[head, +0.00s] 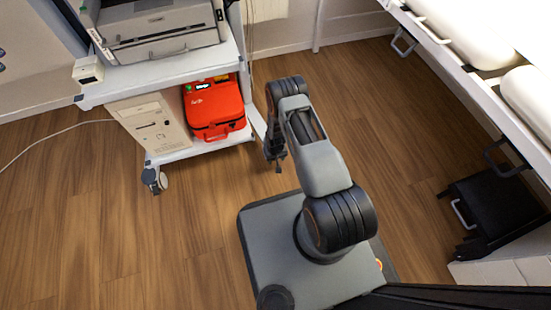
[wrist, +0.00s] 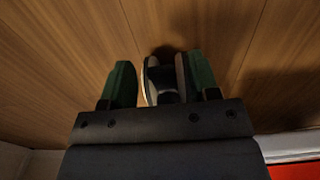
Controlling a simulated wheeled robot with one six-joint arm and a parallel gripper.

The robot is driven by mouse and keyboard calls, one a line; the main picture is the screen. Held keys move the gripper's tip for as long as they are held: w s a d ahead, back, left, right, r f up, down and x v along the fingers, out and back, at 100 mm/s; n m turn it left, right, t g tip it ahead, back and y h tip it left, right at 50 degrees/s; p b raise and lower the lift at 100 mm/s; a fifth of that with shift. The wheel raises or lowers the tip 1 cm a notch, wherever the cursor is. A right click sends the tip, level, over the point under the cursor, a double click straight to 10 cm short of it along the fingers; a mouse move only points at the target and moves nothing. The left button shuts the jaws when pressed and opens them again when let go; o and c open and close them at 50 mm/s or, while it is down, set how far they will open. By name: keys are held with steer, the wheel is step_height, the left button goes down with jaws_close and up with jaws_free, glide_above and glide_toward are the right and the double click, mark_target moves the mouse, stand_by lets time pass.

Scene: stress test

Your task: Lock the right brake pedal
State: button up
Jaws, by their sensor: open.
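A cart (head: 170,80) stands at the upper left in the head view. Its near left caster (head: 153,180) shows with a grey pedal-like part. The near right caster is hidden behind my arm in the head view. My gripper (head: 276,160) points down close to the cart's right front corner. In the wrist view my gripper (wrist: 160,72) is open, its two green fingers apart. A dark and pale caster-like part (wrist: 165,80) sits between them, nearer the right finger. I cannot tell whether the fingers touch it, or make out its brake pedal clearly.
A red case (head: 213,105) and a beige computer (head: 152,123) stand on the cart's lower shelf, a printer (head: 155,30) above. A bed (head: 480,75) lines the right side, with a black case (head: 495,205) below. The wooden floor (head: 90,240) is clear at the left.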

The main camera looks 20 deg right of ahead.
steer(key=c, duration=0.9)
steer(key=shift+s+f+t, duration=0.3)
steer(key=shift+f+t, duration=0.3)
steer(key=shift+t, duration=0.7)
steer(key=shift+s+f+t, duration=0.1)
steer(key=shift+f+t, duration=0.4)
steer(key=shift+t, duration=0.5)
steer(key=shift+f+t+b, duration=0.45)
steer(key=shift+t+b, duration=0.15)
steer(key=shift+t, duration=0.4)
